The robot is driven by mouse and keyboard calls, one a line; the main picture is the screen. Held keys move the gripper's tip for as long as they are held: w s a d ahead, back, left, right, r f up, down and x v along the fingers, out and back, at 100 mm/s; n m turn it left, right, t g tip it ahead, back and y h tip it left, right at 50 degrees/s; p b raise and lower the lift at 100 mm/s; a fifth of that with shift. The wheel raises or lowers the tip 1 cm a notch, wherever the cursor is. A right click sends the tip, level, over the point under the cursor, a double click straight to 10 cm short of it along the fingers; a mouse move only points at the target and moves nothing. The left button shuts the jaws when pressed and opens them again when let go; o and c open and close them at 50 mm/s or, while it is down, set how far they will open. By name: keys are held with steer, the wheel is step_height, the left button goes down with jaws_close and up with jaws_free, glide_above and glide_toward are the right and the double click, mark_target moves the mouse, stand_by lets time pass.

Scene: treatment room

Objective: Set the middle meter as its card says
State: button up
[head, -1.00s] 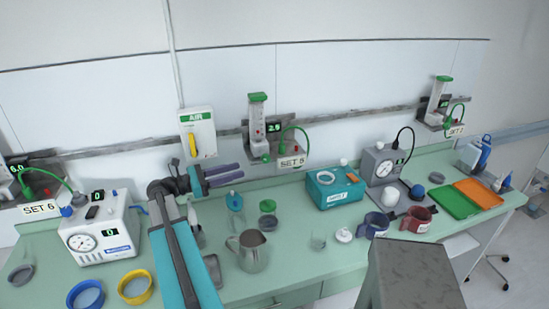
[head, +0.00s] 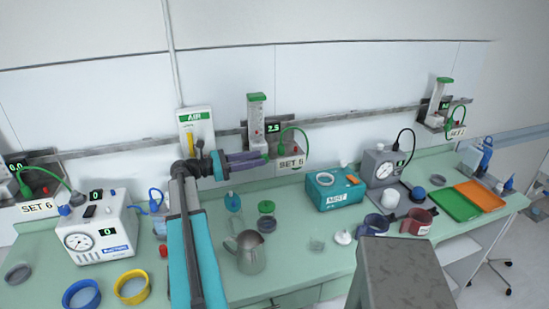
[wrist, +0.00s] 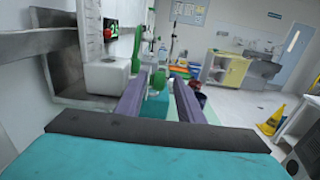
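The middle meter (head: 256,122) is a clear upright tube with a green cap on the wall rail. Its small dark display (head: 273,127) shows green digits that look like 2.5. Its card (head: 291,163) reads SET and a digit that looks like 5 or 6. My gripper (head: 264,158) is at the meter's lower end, fingers pointing right. In the wrist view the two purple fingers (wrist: 156,82) are apart, with green parts visible between and beyond them. Whether they touch the meter's knob, I cannot tell; the fingers hide it.
A left meter with a SET 6 card (head: 36,207) and a right meter (head: 436,105) hang on the same rail. A metal jug (head: 250,252) and a teal box (head: 335,188) stand on the counter below.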

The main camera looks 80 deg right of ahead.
steer(key=shift+s, duration=0.1)
steer(key=p+x, duration=0.3)
steer(key=x, duration=0.4)
steer(key=shift+s+d, duration=0.15)
steer(key=shift+d, duration=0.05)
steer(key=shift+f, duration=0.15)
jaws_close()
